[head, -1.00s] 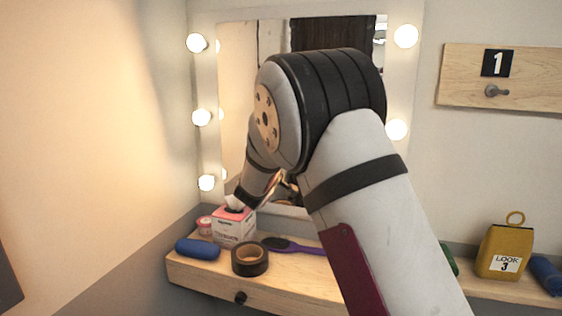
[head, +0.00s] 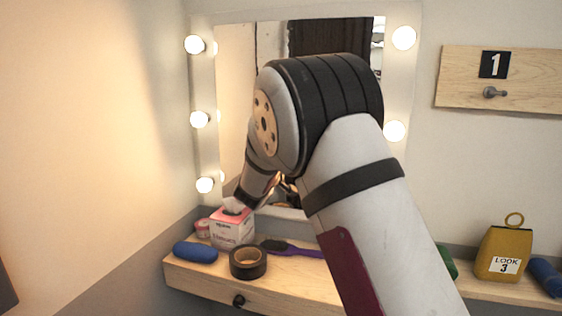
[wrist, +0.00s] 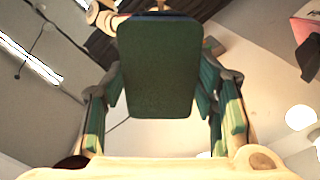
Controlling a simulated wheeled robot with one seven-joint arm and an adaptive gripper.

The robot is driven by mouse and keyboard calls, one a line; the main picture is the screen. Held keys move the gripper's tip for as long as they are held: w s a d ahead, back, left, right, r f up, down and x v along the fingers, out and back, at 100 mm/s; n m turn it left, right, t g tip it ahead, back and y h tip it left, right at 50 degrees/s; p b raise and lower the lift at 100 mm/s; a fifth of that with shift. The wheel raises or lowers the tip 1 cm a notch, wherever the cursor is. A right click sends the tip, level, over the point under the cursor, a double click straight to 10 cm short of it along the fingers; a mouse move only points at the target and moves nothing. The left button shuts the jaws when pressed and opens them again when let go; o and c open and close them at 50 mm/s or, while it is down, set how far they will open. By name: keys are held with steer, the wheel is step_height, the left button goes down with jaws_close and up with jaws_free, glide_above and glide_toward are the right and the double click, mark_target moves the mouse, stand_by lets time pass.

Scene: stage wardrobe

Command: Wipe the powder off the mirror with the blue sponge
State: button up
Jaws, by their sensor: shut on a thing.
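The mirror (head: 236,75) hangs on the wall in a white frame with lit bulbs; my arm covers much of its middle and right. My gripper (wrist: 160,80) shows in the wrist view, its green-padded fingers on either side of a slab. The slab has a dark green face and a thin blue edge at its top; I take it for the blue sponge (wrist: 160,70). My gripper is shut on it. In the head view the gripper and sponge are hidden behind my arm, near the mirror's lower part. I cannot make out powder, nor tell whether the sponge touches the glass.
On the wooden shelf (head: 205,281) are a blue rounded object (head: 195,252), a tissue box (head: 232,231), a black tape roll (head: 248,263) and a purple brush (head: 290,249). A yellow "LOOK 3" bag (head: 503,254) stands right. A hook board (head: 530,80) is on the wall.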

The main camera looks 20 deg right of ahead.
steer(key=shift+w+d+b, duration=0.3)
steer(key=shift+w+d, duration=0.1)
steer(key=shift+w, duration=0.2)
steer(key=shift+s+d+p, duration=0.95)
steer(key=shift+s+d, duration=0.3)
steer(key=shift+d, duration=0.3)
steer(key=shift+w+d, duration=0.1)
steer(key=shift+w, duration=0.05)
